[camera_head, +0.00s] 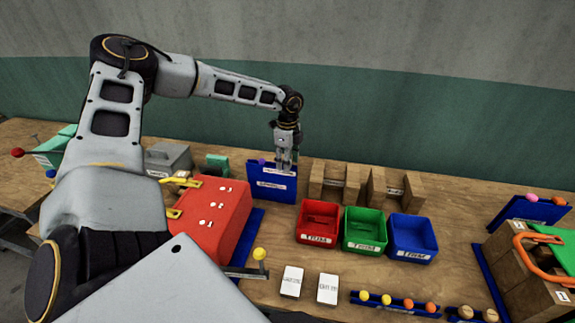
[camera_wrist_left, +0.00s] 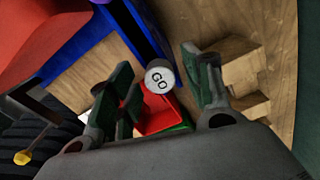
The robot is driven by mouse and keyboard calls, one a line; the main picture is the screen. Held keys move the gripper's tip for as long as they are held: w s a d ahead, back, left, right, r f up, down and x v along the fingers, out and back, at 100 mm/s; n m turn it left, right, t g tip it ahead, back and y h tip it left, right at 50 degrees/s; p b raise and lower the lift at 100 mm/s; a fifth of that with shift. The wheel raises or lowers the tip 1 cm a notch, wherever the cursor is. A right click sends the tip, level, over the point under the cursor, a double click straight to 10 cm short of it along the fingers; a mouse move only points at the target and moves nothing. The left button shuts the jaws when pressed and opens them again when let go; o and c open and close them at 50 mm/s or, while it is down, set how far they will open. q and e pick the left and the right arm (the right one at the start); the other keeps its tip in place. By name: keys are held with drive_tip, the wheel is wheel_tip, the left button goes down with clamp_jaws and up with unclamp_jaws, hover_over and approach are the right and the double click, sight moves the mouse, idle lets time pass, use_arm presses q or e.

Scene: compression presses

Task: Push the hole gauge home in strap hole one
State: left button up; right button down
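My left gripper (camera_head: 285,160) points down at the upright blue board (camera_head: 272,183) with a white label, behind the trays. In the left wrist view its two green-padded fingers (camera_wrist_left: 163,90) are spread apart. A round grey gauge end marked GO (camera_wrist_left: 159,78) shows between the fingertips, with visible gaps on either side. The gauge's lower part is hidden. A purple knob (camera_head: 262,161) sits at the board's top edge. I cannot make out strap hole one. My right gripper is not in view.
Red (camera_head: 318,222), green (camera_head: 365,231) and blue (camera_head: 413,238) trays stand in front of wooden blocks (camera_head: 338,183). A wooden press with green top and orange handle (camera_head: 540,250) is at the right.

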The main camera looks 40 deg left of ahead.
use_arm(q)
clamp_jaws()
drive_tip(key=shift+r, duration=0.2)
drive_tip(key=shift+r+b, duration=0.3)
drive_tip(key=shift+r, duration=0.65)
wheel_tip(320, 180, up, 6)
drive_tip(key=shift+r+b, duration=0.1)
drive_tip(key=shift+b, duration=0.65)
drive_tip(key=shift+r, duration=0.75)
drive_tip(key=shift+d, duration=0.1)
